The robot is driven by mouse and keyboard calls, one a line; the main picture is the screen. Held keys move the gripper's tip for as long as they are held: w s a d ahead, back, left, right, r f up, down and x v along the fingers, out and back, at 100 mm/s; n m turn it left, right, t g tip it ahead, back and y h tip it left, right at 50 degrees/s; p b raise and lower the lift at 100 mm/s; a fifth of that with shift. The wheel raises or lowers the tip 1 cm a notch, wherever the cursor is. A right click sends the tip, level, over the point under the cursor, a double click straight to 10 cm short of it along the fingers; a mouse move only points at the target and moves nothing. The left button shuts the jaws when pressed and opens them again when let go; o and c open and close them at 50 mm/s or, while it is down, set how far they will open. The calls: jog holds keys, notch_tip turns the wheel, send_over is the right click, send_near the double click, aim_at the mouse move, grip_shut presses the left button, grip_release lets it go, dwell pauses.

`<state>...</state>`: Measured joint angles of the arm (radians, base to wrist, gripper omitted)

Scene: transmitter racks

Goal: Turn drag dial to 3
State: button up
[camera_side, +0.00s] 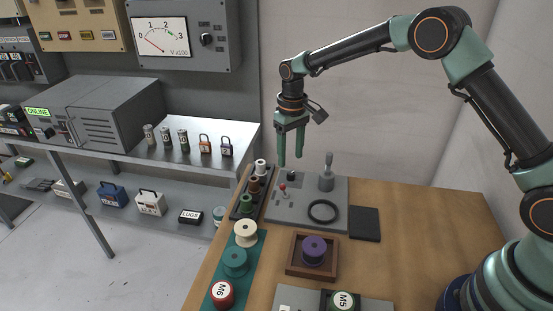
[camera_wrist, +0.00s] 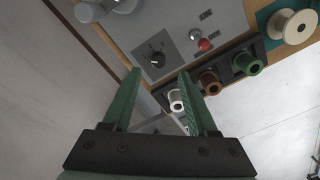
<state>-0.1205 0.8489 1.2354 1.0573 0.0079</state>
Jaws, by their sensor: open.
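The drag dial is a small black knob (camera_wrist: 158,58) with a marked scale around it on a grey panel (camera_wrist: 215,15). The scale marks are too small to read in the wrist view. In the side view the knob (camera_side: 291,176) sits at the far left part of the panel (camera_side: 335,192). My gripper (camera_side: 290,161) is open and empty, pointing down above the knob and apart from it. In the wrist view the fingertips (camera_wrist: 159,74) stand on either side below the knob in the picture.
A red-tipped lever (camera_side: 283,188), a grey upright post (camera_side: 327,178) and a black ring (camera_side: 323,211) are on the same panel. A dark rack (camera_side: 241,207) with white, brown and green spools stands close at the left. A purple spool (camera_side: 314,248) sits in a wooden tray nearer the front.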

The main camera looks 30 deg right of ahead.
aim_at(290, 173)
jog(key=shift+d+f, duration=0.1)
jog(key=shift+f, duration=2.6)
grip_shut()
